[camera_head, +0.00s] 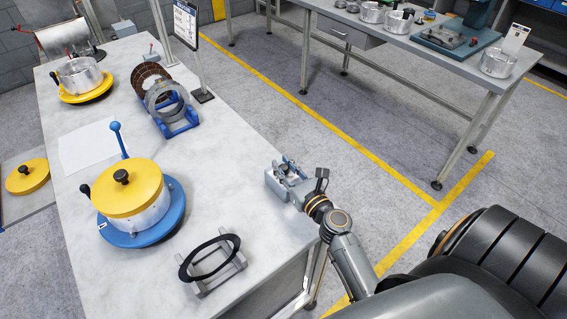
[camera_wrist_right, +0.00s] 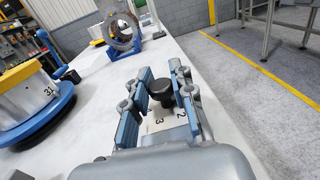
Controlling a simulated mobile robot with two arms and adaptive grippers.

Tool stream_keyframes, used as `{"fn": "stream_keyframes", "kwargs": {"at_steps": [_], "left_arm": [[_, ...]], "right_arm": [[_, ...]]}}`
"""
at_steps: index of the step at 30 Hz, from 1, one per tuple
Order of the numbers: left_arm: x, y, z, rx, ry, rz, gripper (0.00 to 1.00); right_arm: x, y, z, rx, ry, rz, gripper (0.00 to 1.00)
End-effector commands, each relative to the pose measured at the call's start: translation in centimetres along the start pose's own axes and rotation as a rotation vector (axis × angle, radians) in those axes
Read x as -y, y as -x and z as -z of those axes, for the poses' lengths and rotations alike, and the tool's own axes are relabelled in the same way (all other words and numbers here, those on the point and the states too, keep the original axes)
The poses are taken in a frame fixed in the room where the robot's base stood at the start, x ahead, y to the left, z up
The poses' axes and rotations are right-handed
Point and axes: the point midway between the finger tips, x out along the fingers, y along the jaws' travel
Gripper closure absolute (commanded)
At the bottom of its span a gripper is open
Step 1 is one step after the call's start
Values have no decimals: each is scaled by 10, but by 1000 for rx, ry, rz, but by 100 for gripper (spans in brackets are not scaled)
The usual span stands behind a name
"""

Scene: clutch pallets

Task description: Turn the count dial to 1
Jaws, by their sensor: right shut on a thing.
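The count dial is a black knob (camera_wrist_right: 160,92) on a pale plate; the figures 3 and 2 show on the plate in the right wrist view. My right gripper (camera_wrist_right: 161,98) has its blue-padded fingers on both sides of the knob and is shut on it. In the head view my right gripper (camera_head: 287,174) is at the right edge of the bench, over the dial, and hides much of it. I cannot tell which figure the dial points to. My left gripper is not in view.
A yellow-lidded pot (camera_head: 133,192) on a blue round base stands left on the bench (camera_head: 215,150). A black ring on a grey stand (camera_head: 222,268) is nearer. Rings in a blue cradle (camera_head: 180,125) stand behind. A second table (camera_head: 385,45) is across the floor.

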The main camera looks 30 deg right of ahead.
Motion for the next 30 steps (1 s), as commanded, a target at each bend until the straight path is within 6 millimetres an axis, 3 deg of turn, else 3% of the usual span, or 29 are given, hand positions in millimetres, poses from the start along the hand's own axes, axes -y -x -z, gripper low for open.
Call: {"fn": "stream_keyframes", "kwargs": {"at_steps": [10,28,29,30], "left_arm": [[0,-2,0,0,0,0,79],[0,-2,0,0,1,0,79],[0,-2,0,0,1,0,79],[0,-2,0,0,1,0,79]], "right_arm": [[0,0,2,-1,-3,138,100],[0,0,2,-3,0,160,100],[0,0,2,-3,0,159,72],[0,0,2,-2,0,159,64]]}}
